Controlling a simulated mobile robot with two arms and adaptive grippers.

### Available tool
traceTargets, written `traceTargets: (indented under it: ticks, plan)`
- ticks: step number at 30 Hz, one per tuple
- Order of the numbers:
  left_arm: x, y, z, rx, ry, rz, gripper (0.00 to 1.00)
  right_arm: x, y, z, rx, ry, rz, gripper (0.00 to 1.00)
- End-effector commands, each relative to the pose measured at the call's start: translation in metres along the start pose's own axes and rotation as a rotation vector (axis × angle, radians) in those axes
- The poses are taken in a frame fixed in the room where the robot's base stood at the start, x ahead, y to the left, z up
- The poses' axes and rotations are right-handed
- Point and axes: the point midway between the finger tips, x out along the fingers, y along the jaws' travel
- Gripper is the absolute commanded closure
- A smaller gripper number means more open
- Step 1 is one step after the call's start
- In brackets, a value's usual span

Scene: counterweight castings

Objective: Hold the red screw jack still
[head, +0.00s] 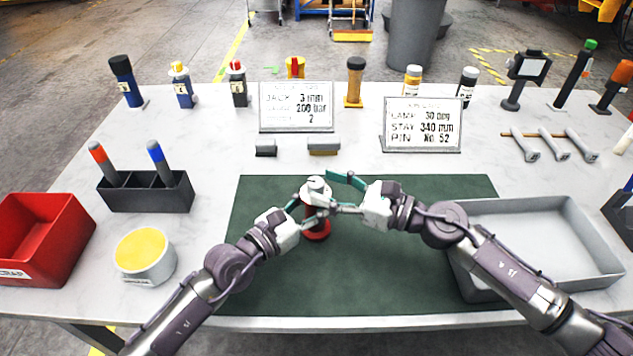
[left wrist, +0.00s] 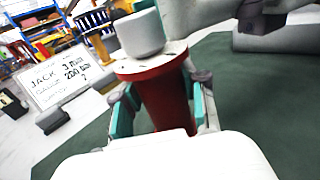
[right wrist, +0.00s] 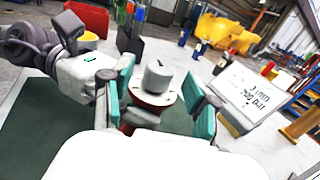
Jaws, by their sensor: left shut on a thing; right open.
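The red screw jack (head: 317,230) stands upright on the dark green mat (head: 270,285), with a pale grey cap on top. My left gripper (head: 308,216) is shut on the jack's red body from the left; the left wrist view shows the body (left wrist: 168,105) between its teal pads. My right gripper (head: 338,192) is open at the height of the cap, at the jack's upper right. In the right wrist view the cap (right wrist: 158,76) shows between the spread teal fingers. The fingers hide part of the jack in the head view.
A grey tray (head: 545,204) lies right of the mat. A black holder (head: 146,196) with two markers, a red scrap bin (head: 40,235) and a yellow-topped tub (head: 145,255) stand left. Two sign cards (head: 296,106) and several tools line the back. The mat's front is clear.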

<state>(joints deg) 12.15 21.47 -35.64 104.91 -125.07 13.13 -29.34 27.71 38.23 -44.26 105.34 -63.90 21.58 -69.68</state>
Motion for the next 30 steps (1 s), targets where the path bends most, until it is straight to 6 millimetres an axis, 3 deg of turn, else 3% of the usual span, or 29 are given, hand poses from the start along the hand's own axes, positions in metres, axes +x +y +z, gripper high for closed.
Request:
traceTargets:
  ticks: [6, 17, 27, 30]
  plan:
    - [0.000, 0.000, 0.000, 0.000, -0.001, 0.001, 1.00, 0.024, -0.001, 0.000, 0.000, 0.000, -0.001, 0.41]
    - [0.000, 0.001, 0.000, 0.000, -0.001, 0.001, 1.00, 0.027, 0.000, -0.001, 0.000, 0.001, -0.001, 0.43]
    - [0.000, 0.001, 0.000, 0.000, -0.001, 0.001, 1.00, 0.027, 0.000, -0.001, 0.000, 0.001, -0.001, 1.00]
    - [0.000, 0.001, 0.000, 0.000, -0.001, 0.001, 1.00, 0.027, -0.001, -0.001, 0.000, 0.001, 0.000, 1.00]
